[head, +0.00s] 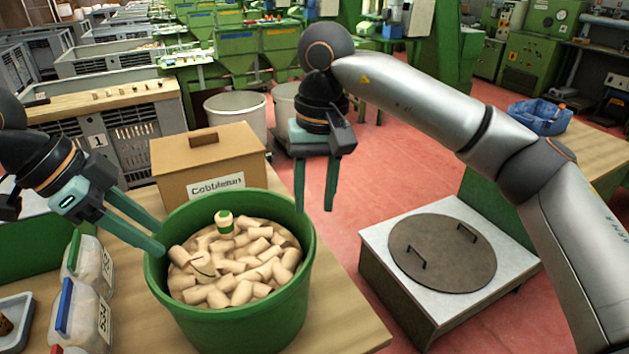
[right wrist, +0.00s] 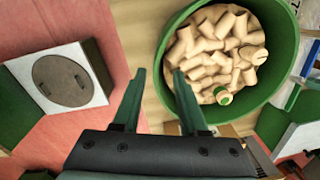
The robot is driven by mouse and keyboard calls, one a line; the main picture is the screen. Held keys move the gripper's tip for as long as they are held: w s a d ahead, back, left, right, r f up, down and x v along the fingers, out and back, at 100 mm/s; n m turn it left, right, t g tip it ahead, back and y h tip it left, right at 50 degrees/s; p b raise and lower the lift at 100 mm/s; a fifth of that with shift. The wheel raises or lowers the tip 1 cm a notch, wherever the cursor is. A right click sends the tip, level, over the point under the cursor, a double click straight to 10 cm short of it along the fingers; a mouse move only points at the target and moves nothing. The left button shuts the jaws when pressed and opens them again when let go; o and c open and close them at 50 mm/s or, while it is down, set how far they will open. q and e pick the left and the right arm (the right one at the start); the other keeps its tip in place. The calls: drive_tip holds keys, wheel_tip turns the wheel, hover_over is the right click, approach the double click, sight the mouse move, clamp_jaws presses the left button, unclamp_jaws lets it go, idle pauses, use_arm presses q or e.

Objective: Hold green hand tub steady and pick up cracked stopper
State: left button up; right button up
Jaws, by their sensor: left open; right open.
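The green tub (head: 240,333) stands on the wooden table, filled with pale cork stoppers; it also shows in the right wrist view (right wrist: 288,72). A stopper with a dark curved line, seemingly the cracked stopper (head: 202,266), lies on top of the pile, left of its middle. My left gripper (head: 160,236) is open with its fingertips at the tub's left rim; I cannot tell whether they straddle or touch it. My right gripper (head: 314,208) is open and empty, pointing down beside the tub's right rim; its fingers also show in the right wrist view (right wrist: 159,72).
A labelled cardboard box (head: 208,165) is behind the tub. Plastic containers (head: 85,312) and a grey tray (head: 14,320) are at left. A metal stand with a round lid (head: 443,252) is right, across open red floor.

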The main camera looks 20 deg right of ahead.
sight(311, 236)
drive_tip(key=f, duration=0.9)
drive_tip(key=shift+a+f, duration=0.25)
drive_tip(key=shift+a, duration=0.1)
clamp_jaws()
idle(1.3)
